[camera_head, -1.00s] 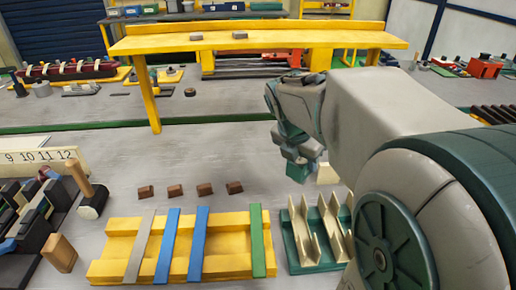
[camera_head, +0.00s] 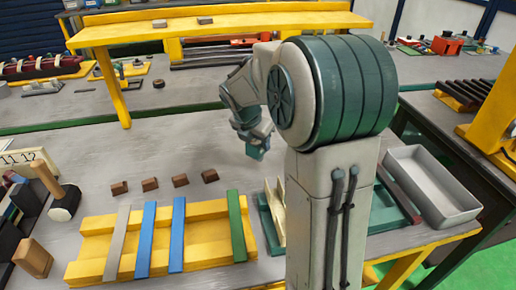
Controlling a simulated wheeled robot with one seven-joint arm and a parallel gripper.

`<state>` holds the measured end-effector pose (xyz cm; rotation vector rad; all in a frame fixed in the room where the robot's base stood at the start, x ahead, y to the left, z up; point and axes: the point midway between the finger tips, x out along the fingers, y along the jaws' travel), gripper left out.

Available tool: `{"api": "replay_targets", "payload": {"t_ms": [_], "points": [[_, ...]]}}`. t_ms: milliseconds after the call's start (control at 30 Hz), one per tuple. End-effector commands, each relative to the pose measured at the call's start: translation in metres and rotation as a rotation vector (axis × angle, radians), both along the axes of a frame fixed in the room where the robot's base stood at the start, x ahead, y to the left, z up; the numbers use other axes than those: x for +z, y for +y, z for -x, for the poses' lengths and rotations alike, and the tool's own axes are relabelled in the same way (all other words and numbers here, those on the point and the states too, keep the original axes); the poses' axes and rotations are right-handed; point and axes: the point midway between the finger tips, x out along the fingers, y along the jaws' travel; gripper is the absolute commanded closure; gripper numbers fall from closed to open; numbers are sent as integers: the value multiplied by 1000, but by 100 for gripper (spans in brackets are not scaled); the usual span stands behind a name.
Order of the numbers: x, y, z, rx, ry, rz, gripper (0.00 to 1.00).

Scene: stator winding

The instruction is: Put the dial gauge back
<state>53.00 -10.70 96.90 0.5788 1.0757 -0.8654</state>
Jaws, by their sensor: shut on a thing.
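My gripper (camera_head: 256,146) hangs above the grey bench, behind the green rack with upright cream plates (camera_head: 275,213). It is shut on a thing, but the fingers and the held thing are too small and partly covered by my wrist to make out. I cannot pick out a dial gauge in this view. My own arm hides part of the rack and of the bench behind it.
A yellow fixture (camera_head: 100,247) with blue, grey and green bars lies in front, with several brown blocks (camera_head: 150,184) behind it. A mallet (camera_head: 62,200) stands left. A grey tray (camera_head: 432,185) sits right. A yellow shelf (camera_head: 230,22) spans the back. Bare bench lies left of my gripper.

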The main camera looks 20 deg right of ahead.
Motion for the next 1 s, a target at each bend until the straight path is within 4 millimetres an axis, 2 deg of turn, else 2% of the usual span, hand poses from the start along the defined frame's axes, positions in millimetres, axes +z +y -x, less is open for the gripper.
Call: {"api": "replay_targets", "payload": {"t_ms": [100,167,933,967,1000], "points": [[-21,0,0,2,4,0,85],[-27,0,1,1,3,0,85],[-39,0,0,1,0,0,85],[-40,0,0,1,0,0,54],[-40,0,0,1,0,0,43]]}}
